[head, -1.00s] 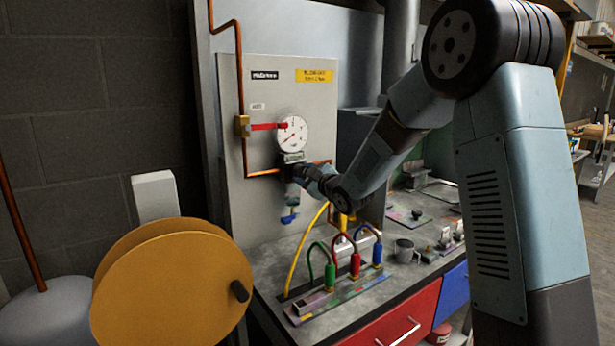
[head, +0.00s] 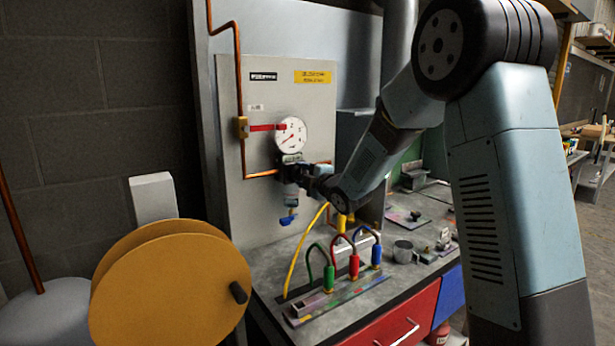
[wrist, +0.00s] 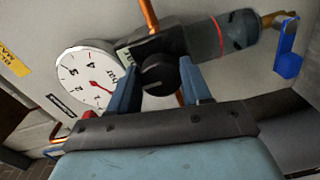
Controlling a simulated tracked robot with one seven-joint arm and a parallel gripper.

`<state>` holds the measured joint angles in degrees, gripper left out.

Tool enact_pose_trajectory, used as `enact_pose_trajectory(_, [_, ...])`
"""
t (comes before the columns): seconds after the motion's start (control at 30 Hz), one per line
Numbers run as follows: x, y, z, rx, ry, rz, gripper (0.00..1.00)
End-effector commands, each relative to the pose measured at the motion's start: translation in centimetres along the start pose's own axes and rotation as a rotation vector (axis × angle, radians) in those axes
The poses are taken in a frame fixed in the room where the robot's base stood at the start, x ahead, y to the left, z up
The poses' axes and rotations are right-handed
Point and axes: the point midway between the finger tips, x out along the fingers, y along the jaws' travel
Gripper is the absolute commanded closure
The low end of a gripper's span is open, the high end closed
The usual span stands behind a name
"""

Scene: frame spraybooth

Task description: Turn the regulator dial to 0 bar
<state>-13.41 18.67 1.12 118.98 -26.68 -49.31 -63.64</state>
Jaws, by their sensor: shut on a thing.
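The regulator dial is a black round knob (wrist: 153,72) on the dark regulator body, with a pale mark on its face. My gripper (wrist: 160,80) is shut on the knob, one blue-grey finger on each side of it in the wrist view. In the head view my gripper (head: 296,170) is at the regulator below the gauge and hides the knob. The round white gauge (head: 291,134) has a red needle and also shows in the wrist view (wrist: 82,76). In the head view the needle points to the lower left; I cannot read an exact value.
Copper pipes run to the regulator on the grey panel (head: 320,105), with a red lever (head: 265,127) left of the gauge. A blue lever (head: 288,219) hangs below. Colored plugs with looped hoses stand on the bench, and a yellow reel (head: 165,285) is at front left.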

Motion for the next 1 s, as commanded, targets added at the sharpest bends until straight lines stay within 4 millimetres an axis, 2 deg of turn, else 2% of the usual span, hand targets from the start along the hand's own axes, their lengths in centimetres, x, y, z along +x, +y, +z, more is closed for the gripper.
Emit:
enact_pose_trajectory(0.5, [0.12, 0.10, -0.14, -0.018, 0.002, 0.002, 0.82])
enact_pose_trajectory(0.53, [0.12, 0.10, -0.14, -0.018, 0.002, 0.002, 0.49])
enact_pose_trajectory(0.77, [0.07, 0.02, -0.12, -0.017, 0.002, 0.000, 0.27])
enact_pose_trajectory(1.0, [0.00, -0.01, -0.10, -0.016, 0.001, 0.000, 0.26])
